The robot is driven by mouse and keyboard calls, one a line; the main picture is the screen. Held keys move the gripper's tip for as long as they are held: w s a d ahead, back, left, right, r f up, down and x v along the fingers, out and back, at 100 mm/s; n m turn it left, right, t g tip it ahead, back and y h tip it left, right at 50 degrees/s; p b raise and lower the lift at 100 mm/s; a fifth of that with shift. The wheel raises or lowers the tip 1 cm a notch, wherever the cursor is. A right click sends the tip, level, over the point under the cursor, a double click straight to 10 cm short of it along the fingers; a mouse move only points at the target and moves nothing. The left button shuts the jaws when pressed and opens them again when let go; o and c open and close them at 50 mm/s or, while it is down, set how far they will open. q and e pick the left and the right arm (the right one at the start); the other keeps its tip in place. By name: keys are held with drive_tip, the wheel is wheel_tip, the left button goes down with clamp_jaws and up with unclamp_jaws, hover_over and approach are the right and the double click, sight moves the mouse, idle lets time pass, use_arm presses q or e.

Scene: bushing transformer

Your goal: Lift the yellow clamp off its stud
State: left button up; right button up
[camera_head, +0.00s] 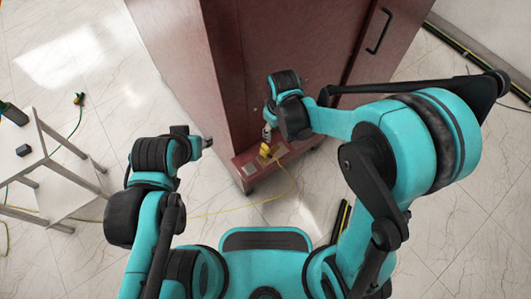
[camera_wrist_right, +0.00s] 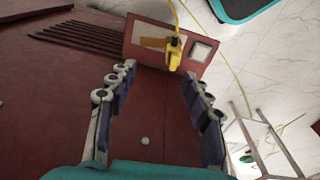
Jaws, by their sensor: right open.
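The yellow clamp (camera_head: 265,150) is at the small red ledge at the foot of the dark red cabinet, with a yellow cable attached. In the right wrist view the clamp (camera_wrist_right: 174,52) lies ahead, just beyond the fingertips. Its stud is hidden, so I cannot tell how it is seated. My right gripper (camera_head: 267,134) is just above the clamp. In the wrist view its fingers (camera_wrist_right: 158,75) are spread apart with nothing between them. My left gripper (camera_head: 207,142) is left of the cabinet, away from the clamp; its fingers are too small to read.
The dark red cabinet (camera_head: 285,60) stands close behind the clamp. The red ledge (camera_head: 247,183) carries a pale square plate (camera_head: 246,158). The yellow cable (camera_head: 225,211) runs over the tiled floor. A light-framed table (camera_head: 60,200) stands at left.

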drive_tip(key=n+g, duration=0.1)
drive_tip(key=n, duration=0.1)
hover_over(266, 146)
wheel_tip(266, 146, down, 5)
drive_tip(key=shift+f, duration=0.6)
wheel_tip(266, 146, down, 3)
drive_tip(key=shift+r+b, duration=0.1)
drive_tip(key=shift+b, duration=0.45)
wheel_tip(266, 146, down, 5)
drive_tip(key=b, duration=0.2)
drive_tip(key=shift+a+b, duration=0.1)
drive_tip(key=shift+b, duration=0.3)
drive_tip(key=shift+r, duration=0.15)
clamp_jaws()
